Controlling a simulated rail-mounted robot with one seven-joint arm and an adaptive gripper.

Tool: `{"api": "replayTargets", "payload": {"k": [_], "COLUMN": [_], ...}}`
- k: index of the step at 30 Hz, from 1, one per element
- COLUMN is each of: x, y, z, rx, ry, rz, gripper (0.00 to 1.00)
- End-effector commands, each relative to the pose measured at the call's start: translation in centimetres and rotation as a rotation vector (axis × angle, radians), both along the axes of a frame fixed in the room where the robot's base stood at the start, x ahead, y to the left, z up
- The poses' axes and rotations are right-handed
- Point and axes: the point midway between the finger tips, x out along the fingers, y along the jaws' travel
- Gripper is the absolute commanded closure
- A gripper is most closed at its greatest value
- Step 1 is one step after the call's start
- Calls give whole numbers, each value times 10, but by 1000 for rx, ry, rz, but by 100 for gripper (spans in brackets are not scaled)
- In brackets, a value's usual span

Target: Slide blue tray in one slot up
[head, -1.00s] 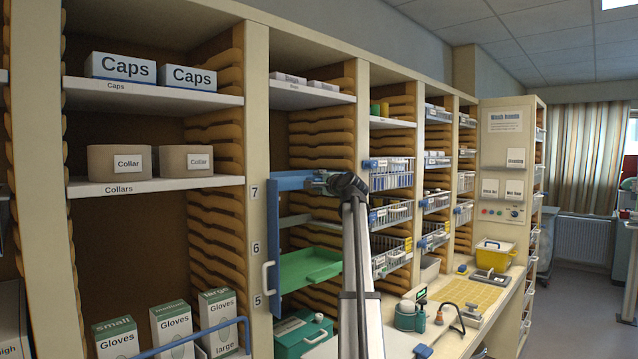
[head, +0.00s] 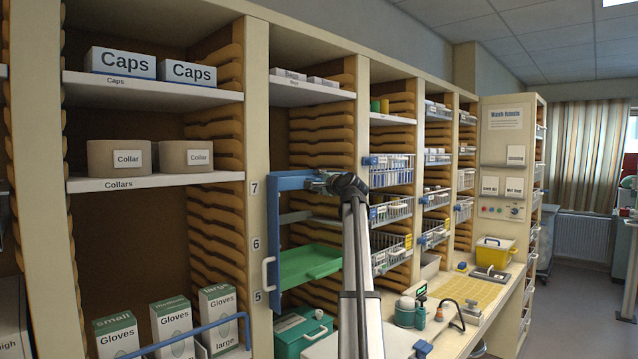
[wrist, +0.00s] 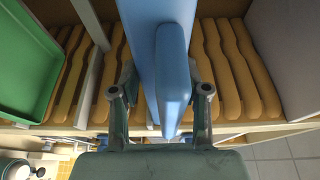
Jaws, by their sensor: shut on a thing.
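The blue tray (head: 292,182) shows nearly edge-on in the head view, in the second bay near the number 7. My gripper (head: 326,183) is at its right end. In the wrist view the blue tray (wrist: 150,18) reaches away from me, with a thick blue grip part (wrist: 173,80) between the fingers of my gripper (wrist: 161,92), shut on it. My arm hides part of the bay, and I cannot tell whether the tray's edges sit in the runners.
A green tray (head: 308,263) lies below, near number 6. A grey shelf edge (head: 296,217) lies between. Wooden runners (wrist: 240,70) line the bay wall. A blue upright strip (head: 273,235) with a white handle stands at the left post. A green box (head: 300,335) is beneath.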

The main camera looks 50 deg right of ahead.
Motion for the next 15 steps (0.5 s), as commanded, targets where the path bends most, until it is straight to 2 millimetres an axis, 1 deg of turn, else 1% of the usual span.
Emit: {"api": "replayTargets", "payload": {"k": [7,8,9,10,15], "x": [0,0,0,0,0], "y": [0,0,0,0,0], "z": [1,1,1,1,1], "rx": [0,0,0,0,0], "ry": [-2,-2,-2,-2,-1], "rz": [0,-1,-1,-1,0], "gripper": [100,44,30,25,25]}}
